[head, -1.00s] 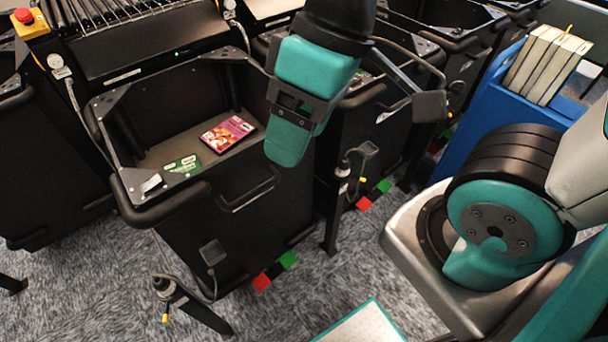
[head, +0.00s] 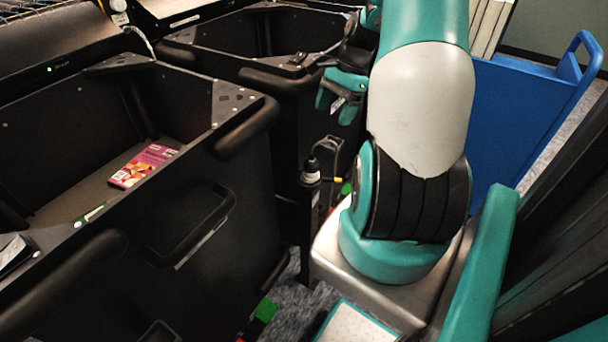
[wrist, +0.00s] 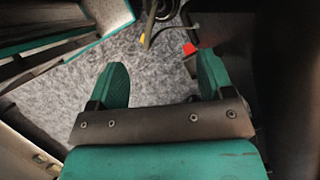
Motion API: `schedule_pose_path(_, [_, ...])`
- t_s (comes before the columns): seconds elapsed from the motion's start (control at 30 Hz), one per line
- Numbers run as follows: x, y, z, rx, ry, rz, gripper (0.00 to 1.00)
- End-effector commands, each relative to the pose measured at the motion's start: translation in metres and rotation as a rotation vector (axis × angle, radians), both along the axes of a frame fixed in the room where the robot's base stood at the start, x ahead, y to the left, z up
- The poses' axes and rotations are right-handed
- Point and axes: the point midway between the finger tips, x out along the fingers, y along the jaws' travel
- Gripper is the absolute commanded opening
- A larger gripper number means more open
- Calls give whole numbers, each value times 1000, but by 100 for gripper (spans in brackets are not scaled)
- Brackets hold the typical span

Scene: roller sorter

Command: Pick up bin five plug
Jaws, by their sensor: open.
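My gripper (head: 336,106) is open and empty, with teal fingers, beside the far bin's front and above a black post. The wrist view also shows my gripper (wrist: 162,68), its fingers spread over grey carpet. A black plug-like fitting (head: 311,172) sits on the post top, with a looped cable and a yellow tip (head: 338,181) beside it. In the wrist view a dark fitting with a yellow tip (wrist: 147,41) and a cable (wrist: 185,28) lies beyond the fingertips, apart from them. I cannot read a bin number.
A near black bin (head: 190,215) holds a pink packet (head: 143,166). A second black bin (head: 225,35) stands behind it. A blue cart (head: 515,115) is at the right. Red (wrist: 189,49) and green (head: 265,310) floor-level blocks sit by the bins.

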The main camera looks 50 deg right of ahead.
Motion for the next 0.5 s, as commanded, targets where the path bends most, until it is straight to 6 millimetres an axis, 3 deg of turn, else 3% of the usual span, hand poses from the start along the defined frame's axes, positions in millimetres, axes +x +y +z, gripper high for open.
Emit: schedule_pose_path(0.5, [7, 35, -98, 5, 3, -11, 74])
